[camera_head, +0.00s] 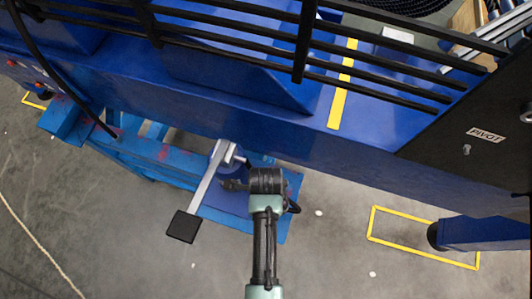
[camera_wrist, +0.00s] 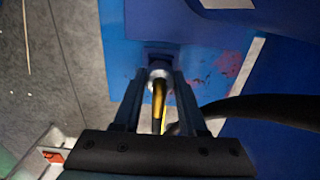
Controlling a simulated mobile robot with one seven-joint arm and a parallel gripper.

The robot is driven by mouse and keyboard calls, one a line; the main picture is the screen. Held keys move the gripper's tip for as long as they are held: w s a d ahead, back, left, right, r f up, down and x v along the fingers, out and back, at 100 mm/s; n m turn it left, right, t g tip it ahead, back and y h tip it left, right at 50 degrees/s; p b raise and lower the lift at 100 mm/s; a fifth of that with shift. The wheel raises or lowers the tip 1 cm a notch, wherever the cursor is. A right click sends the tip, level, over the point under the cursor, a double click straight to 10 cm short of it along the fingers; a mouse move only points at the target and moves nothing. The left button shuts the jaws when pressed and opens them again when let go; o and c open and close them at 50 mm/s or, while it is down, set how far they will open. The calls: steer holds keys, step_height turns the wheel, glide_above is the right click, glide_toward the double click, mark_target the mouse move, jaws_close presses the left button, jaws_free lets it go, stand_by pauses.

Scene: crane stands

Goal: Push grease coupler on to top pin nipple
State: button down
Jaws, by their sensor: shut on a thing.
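In the wrist view my gripper (camera_wrist: 161,80) is shut on the grease coupler (camera_wrist: 158,98), a brass-coloured tube with a silvery ring at its far end, between the two dark fingers. The ring end points at a dark blue block (camera_wrist: 163,55) on a blue surface. I cannot tell whether they touch. The top pin nipple cannot be made out; the coupler's end or my fingers may hide it. In the head view my gripper (camera_head: 234,184) is beside a silvery cylindrical part (camera_head: 224,152) on the blue stand; the coupler is too small to make out there.
A grey bar with a black pad (camera_head: 183,227) sticks out left of my gripper. A black hose (camera_wrist: 265,108) curves off right in the wrist view. A large blue beam (camera_head: 290,130) with black rails (camera_head: 303,40) lies beyond. Grey floor (camera_head: 110,230) is open in front.

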steer(key=shift+r+p, duration=2.1)
steer(key=shift+f, duration=0.15)
